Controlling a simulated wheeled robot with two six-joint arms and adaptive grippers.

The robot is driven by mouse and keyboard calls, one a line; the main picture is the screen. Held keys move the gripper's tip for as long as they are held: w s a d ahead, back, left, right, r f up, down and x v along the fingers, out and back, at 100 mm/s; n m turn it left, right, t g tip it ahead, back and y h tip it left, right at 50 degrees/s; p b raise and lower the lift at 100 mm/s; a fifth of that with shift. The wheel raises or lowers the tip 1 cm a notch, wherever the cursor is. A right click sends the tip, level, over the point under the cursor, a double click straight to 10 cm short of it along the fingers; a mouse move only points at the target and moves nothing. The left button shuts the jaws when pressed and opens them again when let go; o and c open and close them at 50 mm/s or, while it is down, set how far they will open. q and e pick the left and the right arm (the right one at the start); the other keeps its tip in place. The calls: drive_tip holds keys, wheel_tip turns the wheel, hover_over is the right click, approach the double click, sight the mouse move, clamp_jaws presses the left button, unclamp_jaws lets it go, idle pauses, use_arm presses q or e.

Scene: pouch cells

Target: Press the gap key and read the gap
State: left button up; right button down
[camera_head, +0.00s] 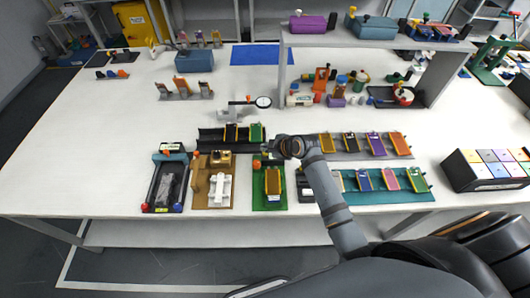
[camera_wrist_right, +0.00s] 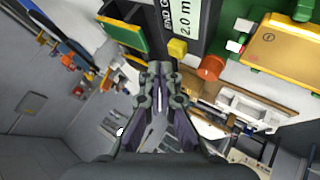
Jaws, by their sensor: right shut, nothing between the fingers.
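In the head view my right gripper (camera_head: 270,147) is at the right end of the black tray (camera_head: 213,141), which holds two pouch cells. The display is not readable there. My left gripper is not in view.
A green fixture with an orange cell (camera_head: 273,181) and a tan fixture with a white part (camera_head: 219,188) stand in front. A dial gauge (camera_head: 263,102) stands behind the tray. Racks of cells (camera_head: 365,145) lie to the right.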

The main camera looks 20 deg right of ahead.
sight(267, 154)
drive_tip(key=shift+f, duration=0.1)
drive_tip(key=shift+f, duration=0.3)
drive_tip(key=shift+f+b, duration=0.5)
drive_tip(key=shift+f, duration=0.05)
idle(0.5)
idle(0.4)
drive_tip(key=shift+r+p, duration=0.95)
drive_tip(key=shift+r, duration=0.15)
wheel_tip(267, 154, up, 5)
drive_tip(key=p, duration=0.4)
drive_tip(key=shift+p, duration=0.4)
